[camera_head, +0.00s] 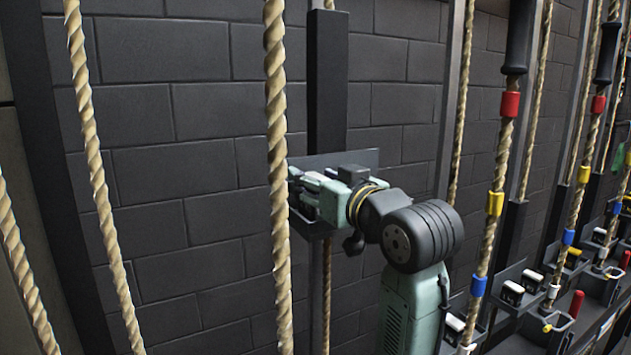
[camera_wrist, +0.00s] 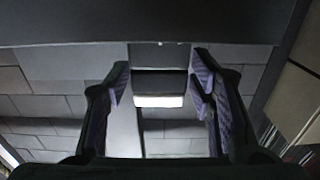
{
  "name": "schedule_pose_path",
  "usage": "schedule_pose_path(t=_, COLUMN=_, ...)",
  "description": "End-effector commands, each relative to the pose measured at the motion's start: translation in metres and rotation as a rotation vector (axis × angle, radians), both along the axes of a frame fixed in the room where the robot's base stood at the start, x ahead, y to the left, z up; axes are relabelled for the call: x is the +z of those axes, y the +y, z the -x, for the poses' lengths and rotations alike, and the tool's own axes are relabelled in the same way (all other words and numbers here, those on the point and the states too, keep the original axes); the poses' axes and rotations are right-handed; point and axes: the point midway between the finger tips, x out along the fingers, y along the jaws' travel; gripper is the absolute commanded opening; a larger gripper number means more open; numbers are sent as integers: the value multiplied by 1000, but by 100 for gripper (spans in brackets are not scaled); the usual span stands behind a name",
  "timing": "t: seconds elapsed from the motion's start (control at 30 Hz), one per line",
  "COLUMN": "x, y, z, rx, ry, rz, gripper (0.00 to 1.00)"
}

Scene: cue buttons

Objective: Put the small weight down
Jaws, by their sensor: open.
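In the wrist view, a small dark block with a bright white face (camera_wrist: 158,90), which looks like the small weight, is between the two fingers of my gripper (camera_wrist: 160,80). The fingers are open, and a gap shows on each side of the block. In the head view, my gripper (camera_head: 304,196) is at a dark bracket (camera_head: 358,158) on the upright post, partly behind a thick rope. The weight cannot be made out there, as the gripper and rope hide that spot.
A tan rope (camera_head: 276,130) hangs in front of my gripper. Small black-and-white blocks (camera_head: 512,292) sit on brackets there. A dark brick wall (camera_head: 210,110) stands behind.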

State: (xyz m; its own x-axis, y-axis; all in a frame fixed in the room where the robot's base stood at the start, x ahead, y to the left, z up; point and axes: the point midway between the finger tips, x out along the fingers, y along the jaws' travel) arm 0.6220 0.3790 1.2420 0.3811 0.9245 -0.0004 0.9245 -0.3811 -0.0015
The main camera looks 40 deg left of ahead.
Motion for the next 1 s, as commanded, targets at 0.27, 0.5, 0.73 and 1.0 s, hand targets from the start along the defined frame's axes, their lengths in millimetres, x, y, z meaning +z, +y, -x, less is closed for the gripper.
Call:
schedule_pose_path(t=0.27, x=-3, y=-52, z=20, rx=-6, ry=-5, rz=-3, gripper=50)
schedule_pose_path(t=0.5, x=-2, y=-93, z=37, rx=-4, ry=-4, rz=-2, gripper=50)
schedule_pose_path(t=0.73, x=-1, y=-108, z=44, rx=-3, ry=0, rz=0, gripper=50)
schedule_pose_path(t=1.0, x=-1, y=-108, z=44, rx=-2, ry=0, rz=0, gripper=50)
